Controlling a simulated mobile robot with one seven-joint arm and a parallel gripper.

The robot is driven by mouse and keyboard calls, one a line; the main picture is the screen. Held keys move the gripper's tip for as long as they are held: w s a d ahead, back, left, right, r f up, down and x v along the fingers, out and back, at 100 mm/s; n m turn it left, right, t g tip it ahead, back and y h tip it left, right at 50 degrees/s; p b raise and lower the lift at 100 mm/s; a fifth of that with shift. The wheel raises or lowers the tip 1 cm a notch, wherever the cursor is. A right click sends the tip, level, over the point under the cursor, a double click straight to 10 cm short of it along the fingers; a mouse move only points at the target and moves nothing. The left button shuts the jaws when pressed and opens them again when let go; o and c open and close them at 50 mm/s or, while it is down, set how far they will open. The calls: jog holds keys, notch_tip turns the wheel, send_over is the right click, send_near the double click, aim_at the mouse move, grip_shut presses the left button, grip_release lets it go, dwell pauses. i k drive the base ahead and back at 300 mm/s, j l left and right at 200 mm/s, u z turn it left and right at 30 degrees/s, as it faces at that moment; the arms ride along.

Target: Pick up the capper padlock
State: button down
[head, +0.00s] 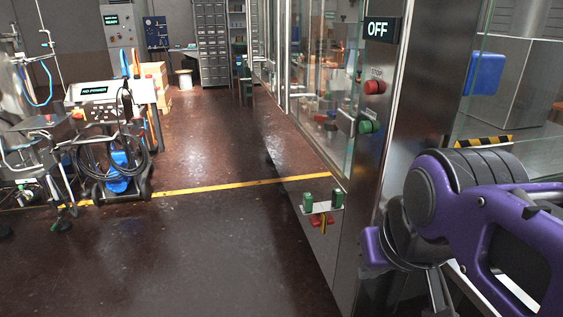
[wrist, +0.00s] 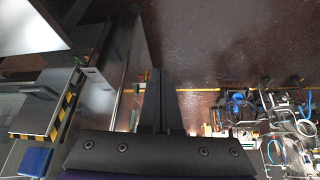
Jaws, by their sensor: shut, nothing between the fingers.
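A small red item (head: 321,220) with a yellow part hangs under a pale bracket (head: 322,205) low on the steel machine's side. It looks like the padlock, but it is too small to be sure. My gripper (wrist: 160,73) shows in the wrist view with its two dark fingers together and nothing between them. In the head view my purple arm fills the lower right, apart from the bracket. In the wrist view small coloured bits beside the fingers may be the bracket; the fingers hide part of that area.
A steel post carries an OFF display (head: 378,29), a red stop button (head: 374,87) and a green button (head: 367,127). Glass panels (head: 320,90) line the machine. A cart (head: 110,140) with coiled hoses stands at left. The floor (head: 190,240) between is clear, crossed by a yellow line.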

aim_at(308, 198)
jog(key=z, duration=0.45)
jog(key=i+j+z, duration=0.15)
jog(key=z, duration=0.3)
jog(key=i+j+z, duration=0.1)
jog(key=j+z, duration=0.4)
jog(key=i+j+z, duration=0.2)
jog(key=j, duration=0.15)
jog(key=j+z, duration=0.35)
jog(key=j, duration=0.75)
jog(key=k+j, duration=0.1)
jog(key=j, duration=0.35)
jog(key=k+j, duration=0.15)
jog(key=j, duration=0.25)
jog(key=k+l+z, duration=0.1)
jog(key=k+l, duration=0.3)
jog(key=k, duration=0.15)
jog(key=l, duration=0.25)
jog(key=i+u, duration=0.25)
jog(key=i, duration=0.3)
